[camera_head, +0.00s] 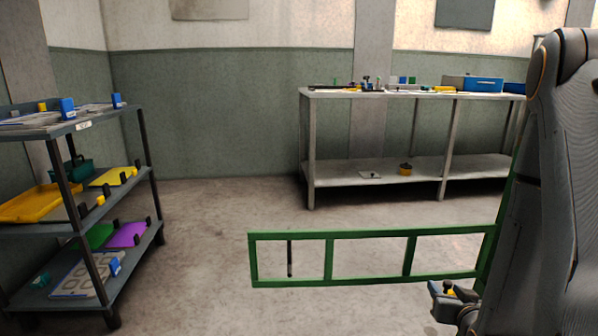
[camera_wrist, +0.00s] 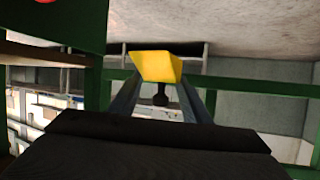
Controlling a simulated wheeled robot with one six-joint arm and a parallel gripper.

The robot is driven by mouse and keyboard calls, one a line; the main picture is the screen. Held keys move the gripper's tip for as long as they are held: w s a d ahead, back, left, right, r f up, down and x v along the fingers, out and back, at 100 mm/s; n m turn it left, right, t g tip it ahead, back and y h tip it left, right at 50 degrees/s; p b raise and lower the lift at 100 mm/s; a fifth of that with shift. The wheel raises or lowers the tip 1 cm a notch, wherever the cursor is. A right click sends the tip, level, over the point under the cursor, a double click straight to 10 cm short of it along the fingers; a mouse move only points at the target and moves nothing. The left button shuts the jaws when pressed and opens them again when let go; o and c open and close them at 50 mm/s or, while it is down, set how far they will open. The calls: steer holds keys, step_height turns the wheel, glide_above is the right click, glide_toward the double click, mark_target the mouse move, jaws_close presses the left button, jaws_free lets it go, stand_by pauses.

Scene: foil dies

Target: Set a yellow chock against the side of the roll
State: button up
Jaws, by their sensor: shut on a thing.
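My gripper (camera_wrist: 158,84) is shut on a yellow chock (camera_wrist: 157,65), a block with sloping sides and a dark knob-like part under it in the wrist view. In the head view my gripper (camera_head: 452,296) is low at the right, near the green frame, with a small bit of yellow chock (camera_head: 451,293) showing between its fingers. The chock is held in the air. I cannot make out the roll in either view.
A green rail frame (camera_head: 330,284) stands low in front, close to my gripper. A grey shelf rack (camera_head: 155,205) with coloured trays stands left. A long workbench (camera_head: 400,95) with small items and a blue box (camera_head: 480,84) stands at the back. The floor between is clear.

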steer(key=a+f+n+y, duration=0.1)
steer(key=a+f, duration=0.2)
steer(key=a, duration=0.3)
steer(key=s+a+f+n+y, duration=0.1)
steer(key=a+f, duration=0.1)
steer(key=a, duration=0.5)
steer(key=a+f+n+y, duration=0.1)
steer(key=a+f, duration=0.2)
steer(key=a, duration=0.3)
step_height(320, 180, up, 32)
steer(key=p, duration=3.1)
steer(key=v, duration=0.6)
steer(key=shift+a, duration=0.15)
steer(key=shift+a+r, duration=0.1)
steer(key=shift+c, duration=0.2)
